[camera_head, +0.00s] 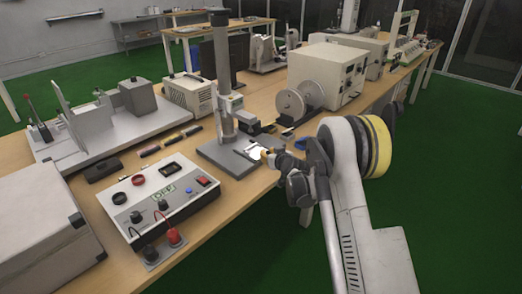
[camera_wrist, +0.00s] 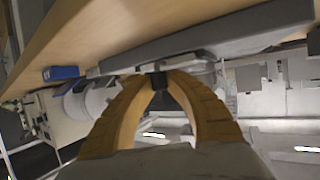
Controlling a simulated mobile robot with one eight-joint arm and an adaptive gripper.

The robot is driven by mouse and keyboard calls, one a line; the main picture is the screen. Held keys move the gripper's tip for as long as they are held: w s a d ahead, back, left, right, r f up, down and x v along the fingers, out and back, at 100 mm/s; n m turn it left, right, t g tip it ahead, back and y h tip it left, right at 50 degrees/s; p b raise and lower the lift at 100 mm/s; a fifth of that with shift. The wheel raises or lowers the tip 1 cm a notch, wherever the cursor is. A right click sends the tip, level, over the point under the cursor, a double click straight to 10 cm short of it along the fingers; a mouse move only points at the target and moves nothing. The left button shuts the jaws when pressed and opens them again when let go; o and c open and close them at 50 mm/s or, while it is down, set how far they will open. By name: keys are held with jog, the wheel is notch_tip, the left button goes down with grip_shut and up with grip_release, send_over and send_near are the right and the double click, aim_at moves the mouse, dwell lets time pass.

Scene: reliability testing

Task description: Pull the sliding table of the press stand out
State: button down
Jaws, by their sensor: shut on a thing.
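The press stand (camera_head: 222,80) is a grey column on a flat grey base on the wooden bench, left of my arm in the head view. Its sliding table (camera_head: 254,152) shows as a small light plate at the base's right side. My gripper (camera_head: 266,155) is at that plate's front edge. In the wrist view, the yellow fingers of my gripper (camera_wrist: 160,82) meet on a small dark piece, apparently the table's handle, below the grey slab of the stand (camera_wrist: 210,38). The fingers hide most of the handle, and how far the table is out is unclear.
A control box (camera_head: 160,200) with knobs and red and black leads stands on the bench at the near left. A spool-like device (camera_head: 298,103) and a beige box (camera_head: 328,75) stand behind my gripper. The green floor (camera_head: 450,190) right of the bench is clear.

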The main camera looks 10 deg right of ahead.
jog(key=s+d, duration=0.2)
jog(key=s, duration=0.1)
jog(key=shift+s+d, duration=0.2)
jog(key=c, duration=1.3)
grip_release()
jog(key=shift+c, duration=0.2)
jog(key=v, duration=1.2)
jog(key=shift+w, duration=0.1)
jog(key=shift+a, duration=0.1)
